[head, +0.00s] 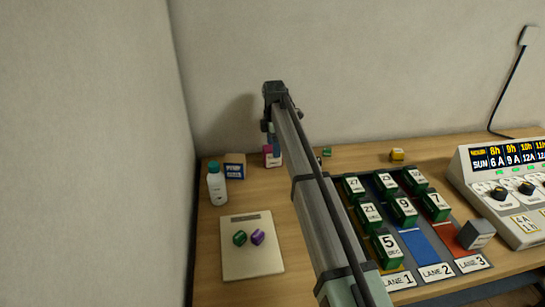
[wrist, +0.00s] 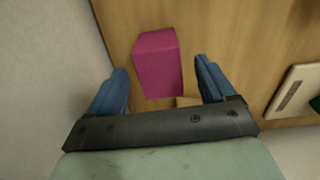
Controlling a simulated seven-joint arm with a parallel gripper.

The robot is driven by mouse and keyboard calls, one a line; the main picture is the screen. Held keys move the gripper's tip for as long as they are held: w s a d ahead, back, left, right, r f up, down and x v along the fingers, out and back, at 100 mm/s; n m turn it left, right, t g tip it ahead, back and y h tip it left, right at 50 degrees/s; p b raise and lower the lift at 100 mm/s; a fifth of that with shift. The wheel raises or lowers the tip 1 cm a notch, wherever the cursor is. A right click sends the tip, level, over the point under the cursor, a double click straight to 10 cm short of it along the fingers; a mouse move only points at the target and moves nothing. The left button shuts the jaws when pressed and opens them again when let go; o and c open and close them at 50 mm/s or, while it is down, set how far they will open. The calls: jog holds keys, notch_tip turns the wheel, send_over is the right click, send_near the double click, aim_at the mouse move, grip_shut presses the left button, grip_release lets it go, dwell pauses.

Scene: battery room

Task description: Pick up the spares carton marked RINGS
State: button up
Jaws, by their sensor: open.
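A magenta carton (head: 268,161) with a pale label stands at the back left of the table, partly hidden by my gripper. A blue-fronted carton (head: 235,171) with a white label and brown top stands to its left. The lettering on both is too small to read surely, so I cannot tell which is marked RINGS. My gripper (head: 274,147) is over the magenta carton in the head view. In the wrist view my gripper (wrist: 160,70) is open, with the magenta carton (wrist: 157,65) showing between its blue fingers. I see no contact. A small tan patch (wrist: 187,101) shows beside it.
A white bottle with a green cap (head: 217,185) stands left of the cartons. A pale tray (head: 250,265) with green and purple blocks lies in front. A rack of green blocks (head: 404,210) and a control console (head: 500,190) fill the right. The wall is close at left.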

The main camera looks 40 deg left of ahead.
aim_at(269, 161)
jog(key=shift+s+a+f, duration=0.1)
jog(key=shift+f, duration=1.15)
jog(key=shift+s+a+f, duration=0.1)
jog(key=shift+f, duration=1.15)
jog(key=c, duration=1.2)
